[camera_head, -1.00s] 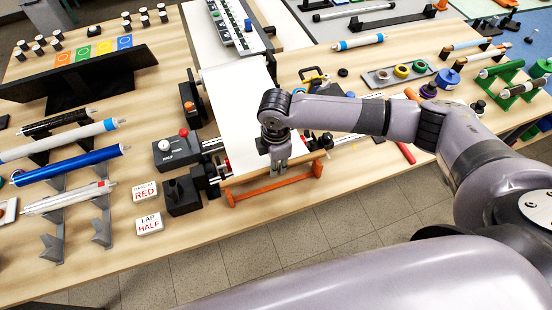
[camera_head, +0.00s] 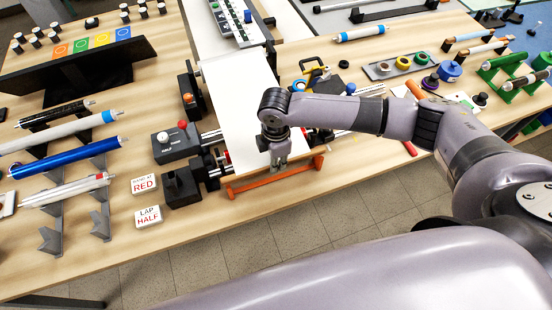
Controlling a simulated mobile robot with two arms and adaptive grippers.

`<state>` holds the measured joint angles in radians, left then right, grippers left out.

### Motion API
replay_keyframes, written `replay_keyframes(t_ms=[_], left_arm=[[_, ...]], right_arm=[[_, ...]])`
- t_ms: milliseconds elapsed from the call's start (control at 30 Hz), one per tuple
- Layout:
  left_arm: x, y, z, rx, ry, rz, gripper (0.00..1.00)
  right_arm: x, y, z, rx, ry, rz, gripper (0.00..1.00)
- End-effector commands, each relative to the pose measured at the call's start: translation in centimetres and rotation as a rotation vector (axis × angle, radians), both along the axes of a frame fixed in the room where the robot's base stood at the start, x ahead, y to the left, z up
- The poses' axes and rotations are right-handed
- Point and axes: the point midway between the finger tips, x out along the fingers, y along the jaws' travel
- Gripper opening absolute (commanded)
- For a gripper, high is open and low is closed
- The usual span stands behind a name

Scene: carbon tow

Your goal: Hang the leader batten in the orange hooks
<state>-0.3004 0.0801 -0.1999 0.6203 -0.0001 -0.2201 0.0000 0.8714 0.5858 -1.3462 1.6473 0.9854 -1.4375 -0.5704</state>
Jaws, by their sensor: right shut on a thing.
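My right gripper (camera_head: 279,160) points down at the near end of a white leader sheet (camera_head: 245,105). It is shut on the leader batten (camera_head: 298,163), a thin light strip along the sheet's near edge. The orange hooks (camera_head: 275,181) are on an orange bracket with a long bar and a raised end at each side, at the table's front edge. The batten lies just above and behind the orange bar, roughly parallel to it. I cannot tell whether it touches the hooks. The gripper hides the batten's middle. My left gripper is out of view.
Left of the hooks stand a black block (camera_head: 182,188) and a grey box with a red knob (camera_head: 177,145). Signs reading RED (camera_head: 145,184) and LAP HALF (camera_head: 148,216) lie beside them. A rack of rolls (camera_head: 65,158) fills the left. The table's front edge is close.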

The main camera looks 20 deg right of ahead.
Motion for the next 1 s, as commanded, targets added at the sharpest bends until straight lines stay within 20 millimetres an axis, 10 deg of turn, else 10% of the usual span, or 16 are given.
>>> replay_keyframes(t_ms=[533,567,1000], left_arm=[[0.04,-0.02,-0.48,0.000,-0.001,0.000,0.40],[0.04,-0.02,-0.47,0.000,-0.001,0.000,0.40],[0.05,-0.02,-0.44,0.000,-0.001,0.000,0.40]], right_arm=[[0.03,0.02,-1.14,0.000,-0.001,0.000,0.00],[0.03,0.02,-1.13,0.000,-0.001,0.000,0.17],[0.02,0.01,-1.09,0.000,0.000,0.000,0.40]])
